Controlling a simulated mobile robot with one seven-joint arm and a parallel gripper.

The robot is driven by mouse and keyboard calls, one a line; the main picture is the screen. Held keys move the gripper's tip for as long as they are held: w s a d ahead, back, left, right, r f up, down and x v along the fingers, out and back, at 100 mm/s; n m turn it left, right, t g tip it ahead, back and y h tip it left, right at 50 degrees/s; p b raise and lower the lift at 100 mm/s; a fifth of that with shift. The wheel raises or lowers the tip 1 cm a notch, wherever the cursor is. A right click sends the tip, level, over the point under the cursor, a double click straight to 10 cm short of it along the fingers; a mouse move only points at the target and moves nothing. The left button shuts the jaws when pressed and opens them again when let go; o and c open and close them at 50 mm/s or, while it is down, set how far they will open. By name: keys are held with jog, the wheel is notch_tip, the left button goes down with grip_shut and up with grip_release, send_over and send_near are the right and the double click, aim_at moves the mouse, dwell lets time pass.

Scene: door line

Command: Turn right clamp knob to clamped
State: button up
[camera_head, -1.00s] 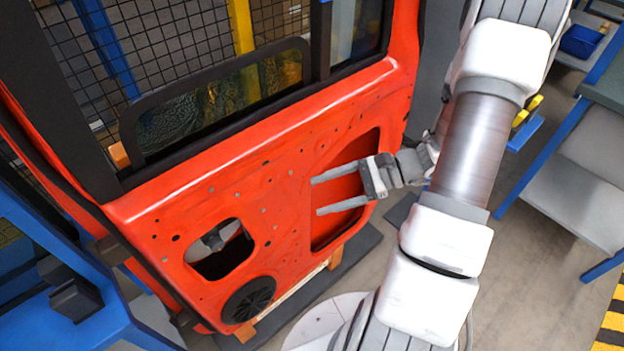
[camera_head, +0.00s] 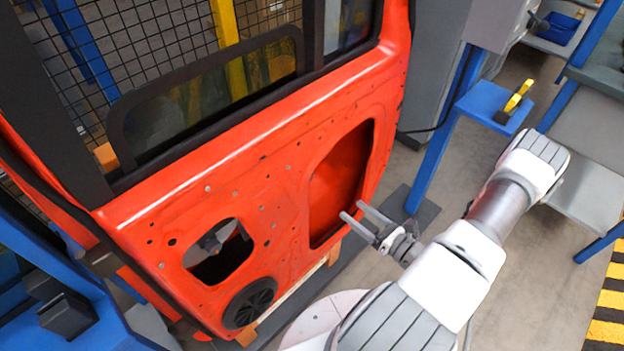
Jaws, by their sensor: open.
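A red door panel (camera_head: 250,190) stands upright in the middle of the view. My gripper (camera_head: 353,210) is open and empty, with its two fingers pointing up and left near the lower right edge of the panel's large opening. A yellow and black part (camera_head: 515,98) sits on a blue stand (camera_head: 470,105) to the right of the door. I cannot tell whether that part is the right clamp knob. No other part clearly reads as the right clamp knob, and its setting cannot be made out.
A blue frame (camera_head: 105,325) with a dark block (camera_head: 68,315) stands at the left. A wire mesh fence (camera_head: 150,45) is behind the door. A grey bench (camera_head: 600,110) stands at the right, with open floor before it. A blue bin (camera_head: 560,28) sits at the back right.

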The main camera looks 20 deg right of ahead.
aim_at(310, 177)
jog(key=b+x, duration=0.1)
jog(key=x, duration=1.5)
jog(key=shift+w+a+r, duration=0.1)
jog(key=shift+w+a, duration=0.1)
jog(key=shift+w, duration=0.1)
grip_shut()
